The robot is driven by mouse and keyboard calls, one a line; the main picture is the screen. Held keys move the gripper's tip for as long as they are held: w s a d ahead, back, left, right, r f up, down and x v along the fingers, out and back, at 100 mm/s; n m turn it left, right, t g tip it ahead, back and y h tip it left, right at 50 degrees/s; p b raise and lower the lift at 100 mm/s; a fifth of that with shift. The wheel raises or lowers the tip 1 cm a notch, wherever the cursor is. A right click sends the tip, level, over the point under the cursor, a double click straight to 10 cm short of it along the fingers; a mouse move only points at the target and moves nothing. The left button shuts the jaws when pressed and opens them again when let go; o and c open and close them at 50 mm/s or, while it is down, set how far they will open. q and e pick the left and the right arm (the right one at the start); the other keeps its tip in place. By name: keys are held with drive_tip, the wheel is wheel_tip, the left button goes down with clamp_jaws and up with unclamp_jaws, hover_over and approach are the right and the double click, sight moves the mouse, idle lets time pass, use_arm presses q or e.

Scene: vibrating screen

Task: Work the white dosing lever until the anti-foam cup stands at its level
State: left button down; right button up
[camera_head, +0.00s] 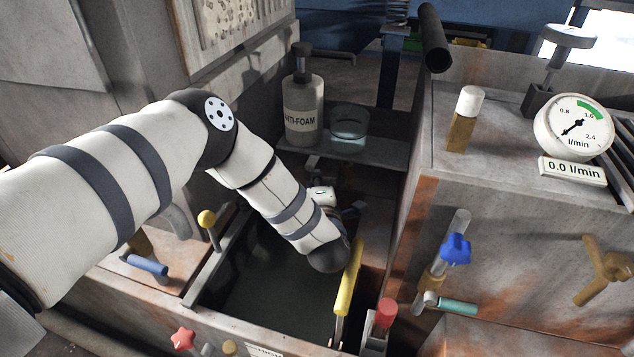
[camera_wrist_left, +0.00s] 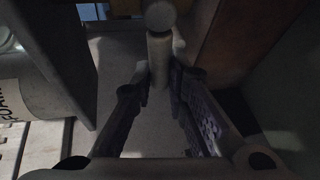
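The anti-foam bottle (camera_head: 304,108), grey with a dark pump cap, stands on a shelf. The clear cup (camera_head: 349,122) stands to its right; its liquid level and mark are too faint to read. The bottle's side also shows at the left of the left wrist view (camera_wrist_left: 35,88). My left gripper (camera_head: 317,178) is low in front of the shelf. In the left wrist view, its fingers (camera_wrist_left: 160,80) close in on both sides of a pale lever with a round end (camera_wrist_left: 160,50), with no clear gap. My right gripper is out of view.
A dial gauge (camera_head: 574,128) reads 0.0 l/min. A yellow lever (camera_head: 349,278), a red knob (camera_head: 386,312) and a blue star knob (camera_head: 456,249) stand near my left forearm. A dark open pit (camera_head: 262,285) lies below it.

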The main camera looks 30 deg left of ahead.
use_arm(q)
drive_tip(key=shift+r+m+y+p, duration=0.3)
drive_tip(key=shift+r+m+y, duration=0.1)
drive_tip(key=shift+m, duration=0.2)
drive_tip(key=c, duration=1.6)
unclamp_jaws()
drive_tip(key=shift+o, duration=0.2)
drive_tip(key=v, duration=0.7)
drive_tip(key=shift+s, duration=0.2)
drive_tip(key=shift+d, duration=0.1)
